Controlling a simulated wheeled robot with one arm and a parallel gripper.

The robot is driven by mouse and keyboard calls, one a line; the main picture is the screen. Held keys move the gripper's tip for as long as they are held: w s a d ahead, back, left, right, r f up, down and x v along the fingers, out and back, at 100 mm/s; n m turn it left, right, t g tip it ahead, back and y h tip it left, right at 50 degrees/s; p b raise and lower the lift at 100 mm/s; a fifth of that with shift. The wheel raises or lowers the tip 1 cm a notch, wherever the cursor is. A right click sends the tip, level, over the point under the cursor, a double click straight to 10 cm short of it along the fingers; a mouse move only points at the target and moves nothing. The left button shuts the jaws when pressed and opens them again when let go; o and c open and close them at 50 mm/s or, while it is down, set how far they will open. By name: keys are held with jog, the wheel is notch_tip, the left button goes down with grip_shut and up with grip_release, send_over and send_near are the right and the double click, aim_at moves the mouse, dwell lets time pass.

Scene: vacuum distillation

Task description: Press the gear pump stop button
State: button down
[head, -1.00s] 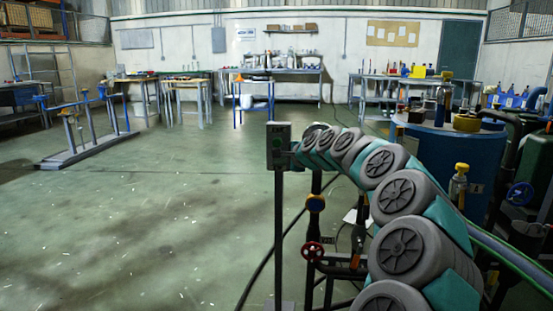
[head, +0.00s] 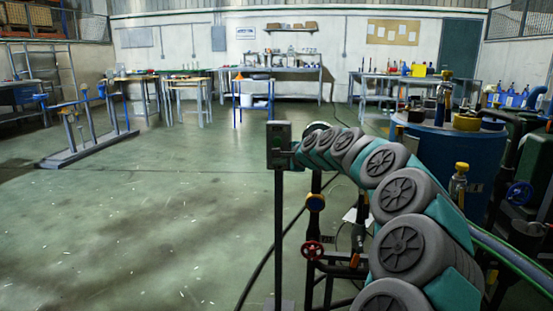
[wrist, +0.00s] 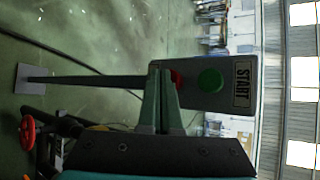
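The pump control box (head: 279,145) stands on a thin dark post in the head view, at the far end of my arm. In the wrist view the box (wrist: 222,97) lies sideways, with a START label and a round green button (wrist: 210,80). The red button (wrist: 177,77) is beside the green one on the post side, mostly hidden behind my fingers. My gripper (wrist: 162,72) looks shut and empty, its fingers close together with the tips over the red button. Whether they touch it I cannot tell.
A red valve wheel (head: 312,250) and pipework stand below my arm. A blue drum (head: 452,160) with items on top is at the right. Benches line the back wall. The floor (head: 150,230) on the left is open.

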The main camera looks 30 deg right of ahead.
jog(key=shift+s+a, duration=0.2)
jog(key=shift+s, duration=0.15)
jog(key=s+a+p, duration=0.1)
jog(key=s+a, duration=0.2)
jog(key=s, duration=0.2)
jog(key=shift+a, duration=0.2)
dwell(1.0)
